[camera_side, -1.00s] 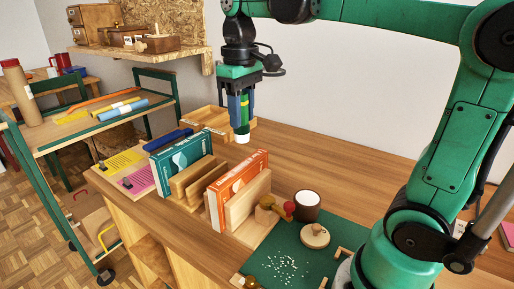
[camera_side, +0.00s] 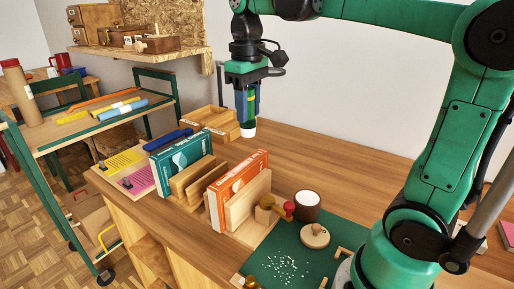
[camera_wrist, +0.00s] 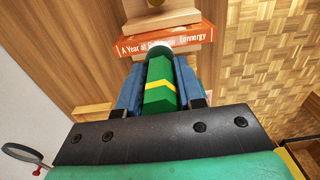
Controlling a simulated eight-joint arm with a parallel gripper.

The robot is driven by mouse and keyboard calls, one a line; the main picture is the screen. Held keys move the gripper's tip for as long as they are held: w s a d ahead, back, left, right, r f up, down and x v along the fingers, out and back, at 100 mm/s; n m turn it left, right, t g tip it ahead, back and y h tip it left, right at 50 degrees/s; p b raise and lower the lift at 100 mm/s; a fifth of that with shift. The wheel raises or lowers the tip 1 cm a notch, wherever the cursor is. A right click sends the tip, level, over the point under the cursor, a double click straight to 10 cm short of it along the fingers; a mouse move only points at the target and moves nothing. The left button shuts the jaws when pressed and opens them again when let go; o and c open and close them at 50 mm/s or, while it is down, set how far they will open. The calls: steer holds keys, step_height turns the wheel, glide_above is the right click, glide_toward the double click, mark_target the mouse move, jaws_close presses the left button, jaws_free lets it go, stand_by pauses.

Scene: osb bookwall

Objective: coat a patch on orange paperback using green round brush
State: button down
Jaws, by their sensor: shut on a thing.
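My gripper (camera_side: 246,100) is shut on the green round brush (camera_wrist: 161,88), which has a yellow band and a pale tip. The brush (camera_side: 249,126) points down, held in the air above the table behind the books. The orange paperback (camera_side: 238,185) stands upright in a wooden holder, in front of and lower than the brush. In the wrist view its orange spine (camera_wrist: 168,42) with white lettering lies just beyond the brush tip. The tip and the book look apart in the side view. Part of the spine lettering is hidden behind the brush.
A teal book (camera_side: 178,152) stands in another wooden holder (camera_side: 200,178) to the left. A dark cup with white contents (camera_side: 307,204) and a wooden lid (camera_side: 315,236) are near a green mat (camera_side: 270,262). An open wooden box (camera_side: 208,121) is behind. Table at the back right is clear.

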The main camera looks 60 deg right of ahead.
mark_target(248, 135)
steer(key=f, duration=0.2)
steer(key=d+f, duration=0.1)
steer(key=f, duration=0.5)
steer(key=shift+d, duration=0.35)
steer(key=shift+w+r, duration=0.45)
steer(key=shift+w, duration=0.3)
steer(key=shift+w+f, duration=0.2)
steer(key=shift+w, duration=0.4)
steer(key=shift+w+f, duration=0.15)
steer(key=shift+w, duration=0.4)
steer(key=shift+w+a, duration=0.1)
steer(key=shift+a, duration=0.6)
steer(key=shift+s+d+f, duration=0.1)
steer(key=shift+s, duration=1.9)
steer(key=shift+a, duration=0.7)
steer(key=shift+w+d, duration=0.1)
steer(key=shift+w, duration=1.85)
steer(key=shift+a, duration=0.65)
steer(key=shift+s, duration=2)
step_height(248, 135, up, 8)
